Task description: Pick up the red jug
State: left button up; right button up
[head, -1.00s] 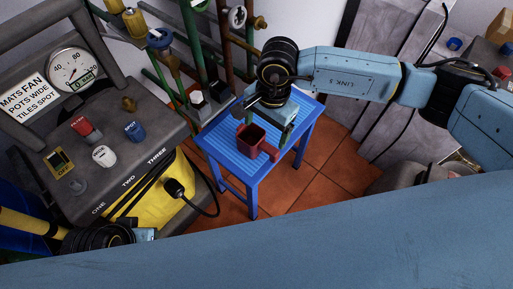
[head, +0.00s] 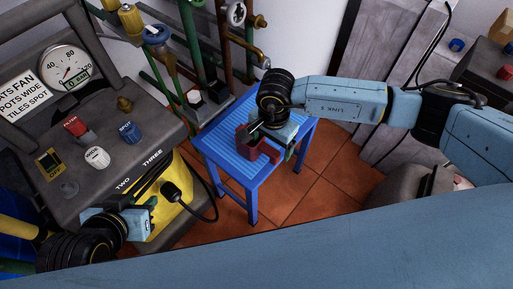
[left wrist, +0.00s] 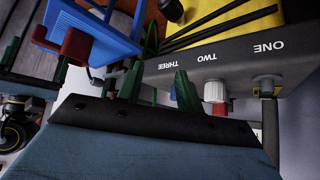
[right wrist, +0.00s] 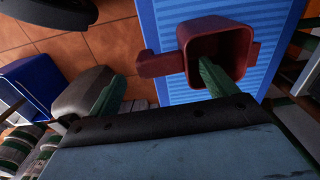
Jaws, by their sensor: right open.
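The red jug (head: 246,139) stands on the blue slatted table (head: 222,151), partly covered by my right gripper (head: 272,138). In the right wrist view the jug (right wrist: 222,27) shows its square open top, with its handle (right wrist: 157,65) to the left. My right gripper (right wrist: 160,78) is open; its right green finger overlaps the jug's mouth, its left finger is beyond the handle. I cannot tell whether the finger is inside or above the jug. My left gripper (head: 150,212) is open and empty by the grey and yellow machine, and also shows in the left wrist view (left wrist: 157,80).
The grey machine (head: 110,185) with knobs and a gauge stands left of the table. Pipes with valves (head: 195,50) rise behind the table. A blue bin (right wrist: 28,85) shows in the right wrist view. Tiled floor (head: 325,195) is clear right of the table.

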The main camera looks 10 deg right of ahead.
aim_at(270, 149)
notch_tip(270, 149, down, 4)
jog(key=shift+a+f+b, duration=0.1)
jog(key=shift+a+b, duration=0.05)
jog(key=shift+b, duration=0.8)
jog(key=shift+f, duration=0.15)
pick_arm(q)
jog(key=w+d+r+t+h, duration=0.2)
jog(key=w+d+r+t, duration=0.1)
jog(key=w+r+t, duration=0.2)
jog(key=shift+w+r+t, duration=0.35)
jog(key=shift+r+t, duration=0.05)
jog(key=shift+r, duration=0.3)
pick_arm(e)
jog(key=shift+c, duration=0.5)
jog(key=c, duration=1.2)
